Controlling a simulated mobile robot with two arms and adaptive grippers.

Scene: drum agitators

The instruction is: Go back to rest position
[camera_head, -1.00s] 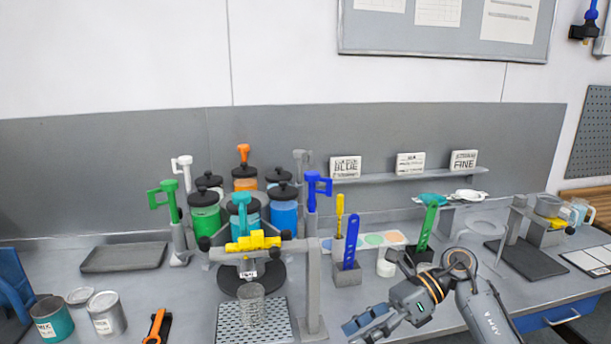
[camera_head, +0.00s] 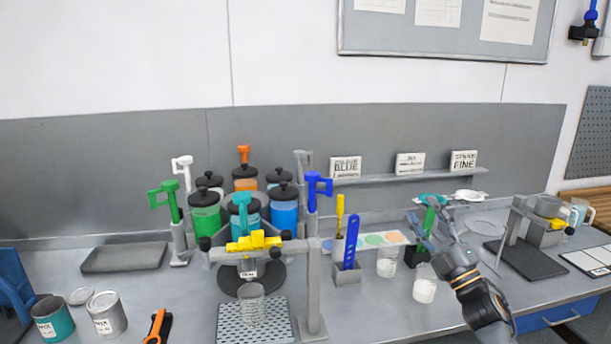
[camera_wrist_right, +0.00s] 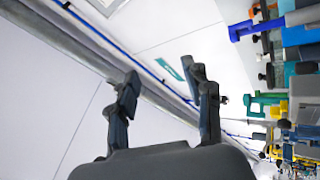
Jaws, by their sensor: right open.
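My right gripper (camera_head: 432,218) is raised over the right part of the bench in the head view, fingers pointing up and slightly left. It is open, and its two fingers stand apart with nothing between them in the right wrist view (camera_wrist_right: 165,85). In the head view it overlaps the green scoop-like tool (camera_head: 429,217) behind it. My left gripper is not in view.
Below and left of my right arm stand two clear beakers with white contents (camera_head: 425,288) (camera_head: 387,263). A blue tool (camera_head: 351,243) stands in a grey holder. The drum rack with coloured jars (camera_head: 205,215) is at centre. A dark mat (camera_head: 525,258) lies right.

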